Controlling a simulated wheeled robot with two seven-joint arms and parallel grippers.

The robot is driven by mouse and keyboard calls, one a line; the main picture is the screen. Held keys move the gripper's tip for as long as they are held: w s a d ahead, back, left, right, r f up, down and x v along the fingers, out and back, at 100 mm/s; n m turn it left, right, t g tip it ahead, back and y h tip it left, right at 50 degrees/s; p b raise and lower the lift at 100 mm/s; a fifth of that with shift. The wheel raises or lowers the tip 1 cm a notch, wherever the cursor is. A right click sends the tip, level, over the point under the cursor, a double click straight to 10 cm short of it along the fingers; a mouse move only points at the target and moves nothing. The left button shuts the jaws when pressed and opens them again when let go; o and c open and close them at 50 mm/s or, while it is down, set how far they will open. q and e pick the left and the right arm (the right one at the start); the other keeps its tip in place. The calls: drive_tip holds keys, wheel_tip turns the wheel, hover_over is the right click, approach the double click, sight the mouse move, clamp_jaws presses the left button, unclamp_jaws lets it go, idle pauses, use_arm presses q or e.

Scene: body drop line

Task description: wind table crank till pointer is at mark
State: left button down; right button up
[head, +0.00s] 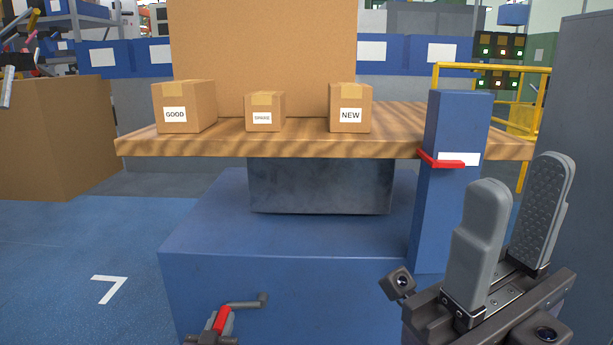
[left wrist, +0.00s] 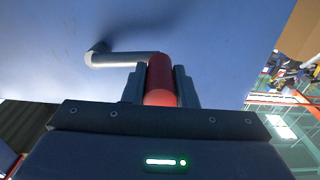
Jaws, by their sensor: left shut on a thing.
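The blue table base (head: 285,245) carries a wooden top (head: 280,145). A crank arm (head: 245,303) on its front ends in a red handle (head: 222,320). My left gripper (head: 220,328) is shut on this handle. In the left wrist view the red handle (left wrist: 160,80) stands between both fingers, with the grey crank arm (left wrist: 125,59) running left. The red pointer (head: 445,162) lies across the blue post (head: 452,210) at the height of the white mark (head: 470,158), overlapping its lower left part; exact alignment is hard to tell. My right gripper (head: 515,230) is open and empty in front of the post.
Boxes labelled GOOD (head: 183,108) and NEW (head: 350,108), with a smaller one (head: 265,112) between, stand on the top before a large carton (head: 265,50). A grey cabinet (head: 585,190) is at the right. The blue floor (head: 70,260) at left is clear.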

use_arm(q)
drive_tip(key=shift+f, duration=0.15)
wheel_tip(320, 180, up, 3)
drive_tip(key=p, duration=0.3)
drive_tip(key=shift+w+d+f, duration=0.1)
drive_tip(key=shift+f, duration=0.05)
drive_tip(key=c, duration=1.6)
unclamp_jaws()
drive_tip(key=shift+o, duration=1.4)
drive_tip(key=shift+d, duration=0.1)
drive_tip(key=shift+f, duration=0.15)
drive_tip(key=shift+s+p, duration=0.75)
drive_tip(key=shift+s, duration=0.15)
drive_tip(key=s+p, duration=0.3)
drive_tip(key=s, duration=0.2)
drive_tip(key=shift+s+p, duration=0.25)
drive_tip(key=shift+p, duration=0.1)
